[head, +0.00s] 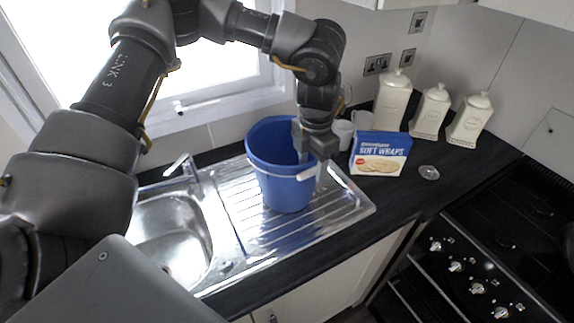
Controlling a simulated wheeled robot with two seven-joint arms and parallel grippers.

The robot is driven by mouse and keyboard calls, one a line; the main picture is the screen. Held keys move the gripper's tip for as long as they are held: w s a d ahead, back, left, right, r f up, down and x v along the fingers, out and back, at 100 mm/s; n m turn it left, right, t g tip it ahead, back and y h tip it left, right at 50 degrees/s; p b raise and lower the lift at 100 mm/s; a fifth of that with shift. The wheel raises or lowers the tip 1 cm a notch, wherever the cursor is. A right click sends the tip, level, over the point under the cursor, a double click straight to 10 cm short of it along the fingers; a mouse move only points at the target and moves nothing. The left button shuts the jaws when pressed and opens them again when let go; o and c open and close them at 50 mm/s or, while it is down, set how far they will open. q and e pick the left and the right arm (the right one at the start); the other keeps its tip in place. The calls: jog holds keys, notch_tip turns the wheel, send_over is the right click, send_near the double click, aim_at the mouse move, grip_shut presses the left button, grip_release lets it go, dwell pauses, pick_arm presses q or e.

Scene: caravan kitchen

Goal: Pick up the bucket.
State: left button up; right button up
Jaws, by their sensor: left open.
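A blue bucket (277,185) stands upright on the ribbed metal drainboard (336,205) right of the sink. A white grip piece (306,174) shows at its right side. My left gripper (312,158) comes down from above at the bucket's right rim. One finger is at the inner side of the rim and the other near the outside, so the jaws are open around the rim. I cannot tell whether they touch it. My right gripper is not in view.
A blue soft wraps box (380,154) and white cups (343,133) stand close right of the bucket. Cream canisters (431,112) stand behind. The faucet (180,166) and sink basin (172,236) are left. A black stove (505,235) is at right.

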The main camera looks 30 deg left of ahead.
pick_arm(q)
notch_tip(320, 180, down, 2)
jog(key=shift+w+f, duration=0.1)
jog(key=shift+c, duration=1.1)
grip_shut()
